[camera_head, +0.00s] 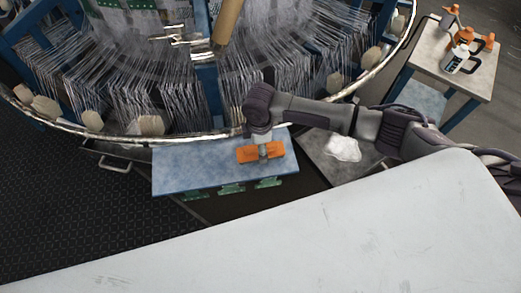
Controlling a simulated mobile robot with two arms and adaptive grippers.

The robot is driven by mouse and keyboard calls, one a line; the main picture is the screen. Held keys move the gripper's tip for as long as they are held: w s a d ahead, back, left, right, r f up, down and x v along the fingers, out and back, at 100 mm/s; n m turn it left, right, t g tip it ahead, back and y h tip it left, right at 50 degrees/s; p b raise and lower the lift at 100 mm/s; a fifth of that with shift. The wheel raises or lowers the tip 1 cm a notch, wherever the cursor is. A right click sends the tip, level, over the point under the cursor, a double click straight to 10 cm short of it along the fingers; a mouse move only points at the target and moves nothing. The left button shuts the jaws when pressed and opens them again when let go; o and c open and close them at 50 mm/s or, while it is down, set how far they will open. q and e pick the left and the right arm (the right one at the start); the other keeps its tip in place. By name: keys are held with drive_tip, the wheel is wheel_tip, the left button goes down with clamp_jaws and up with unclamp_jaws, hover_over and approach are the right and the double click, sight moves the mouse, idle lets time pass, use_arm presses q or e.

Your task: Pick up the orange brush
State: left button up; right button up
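The orange brush (244,155) lies on a blue-topped panel (180,172) in front of the loom, in the middle of the head view. My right arm comes in from the right. Its gripper (264,151) points down at the brush and covers its middle, with orange showing on both sides. I see it from above, so the fingertips are hidden. I cannot tell whether they grip the brush or only stand over it. My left gripper is not in view.
The circular loom (140,75) with its many white threads and curved metal rim fills the back. A white cloth-like heap (343,147) lies on a grey surface right of the panel. A side table (428,58) at upper right holds several bottles. Green clips (232,188) line the panel's front edge.

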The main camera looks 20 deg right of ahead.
drive_tip(key=shift+d+f, duration=0.1)
drive_tip(key=shift+f, duration=1.4)
drive_tip(key=c, duration=1.4)
drive_tip(key=shift+r, duration=0.15)
drive_tip(key=shift+r, duration=0.5)
wheel_tip(320, 180, up, 3)
drive_tip(key=shift+f, duration=0.1)
drive_tip(key=s+d+r, duration=0.2)
drive_tip(key=d, duration=0.1)
drive_tip(key=s+d+r, duration=0.2)
drive_tip(key=d, duration=0.1)
drive_tip(key=s+d+r, duration=0.3)
drive_tip(key=shift+d, duration=0.2)
